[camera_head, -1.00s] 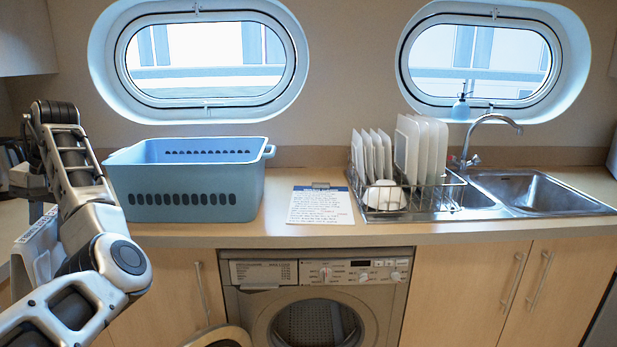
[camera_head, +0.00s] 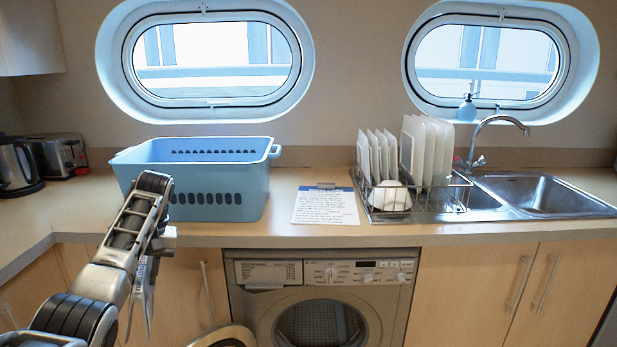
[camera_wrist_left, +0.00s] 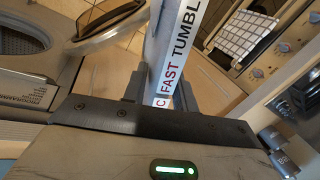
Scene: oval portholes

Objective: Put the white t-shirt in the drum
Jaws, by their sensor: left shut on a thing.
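My left gripper (camera_head: 147,262) points down in front of the counter, left of the washing machine (camera_head: 322,290). It is shut on a flat, pale thing with lettering (camera_head: 143,298), which hangs edge-on below it. The round drum opening (camera_head: 320,325) is lower right of the gripper, cut by the frame's bottom. The machine's door (camera_head: 222,337) is open to the left. My right gripper is out of view.
A blue basket (camera_head: 222,205) stands on the counter (camera_head: 270,228) behind my arm. A printed sheet (camera_head: 325,207), a dish rack (camera_head: 425,200) with plates, and a sink (camera_head: 550,195) are to the right. A kettle (camera_head: 17,168) and toaster (camera_head: 57,155) stand at left.

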